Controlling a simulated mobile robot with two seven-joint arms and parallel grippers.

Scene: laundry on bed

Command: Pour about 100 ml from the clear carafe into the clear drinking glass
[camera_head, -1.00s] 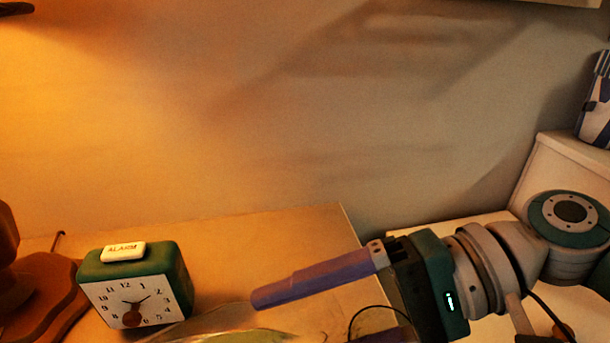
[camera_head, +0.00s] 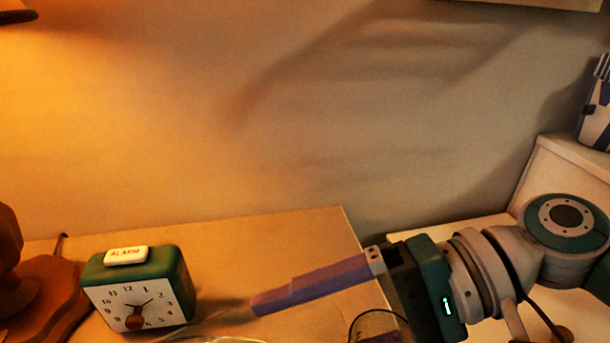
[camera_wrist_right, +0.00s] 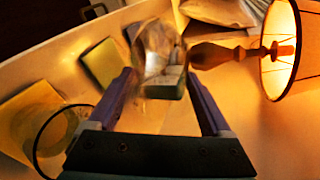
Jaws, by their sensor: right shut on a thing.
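My right gripper (camera_head: 262,304) reaches in from the right in the head view, with one purple finger plainly visible. In the right wrist view, its two purple fingers (camera_wrist_right: 158,85) are shut on a clear, blurred glass vessel (camera_wrist_right: 157,45), which looks like the carafe. Only a sliver of a clear rim (camera_head: 238,340) shows near the fingertips at the bottom of the head view. A clear, dark-rimmed vessel, likely the drinking glass (camera_wrist_right: 62,140), is at lower left in the wrist view. Its thin rim (camera_head: 375,312) seems to show below my wrist in the head view. Liquid levels cannot be told.
A green alarm clock (camera_head: 140,289) stands on the wooden top (camera_head: 285,235) left of the fingertips. A brown lamp base (camera_head: 50,290) is at far left; its lit shade (camera_wrist_right: 283,45) shows in the wrist view. A wall stands behind.

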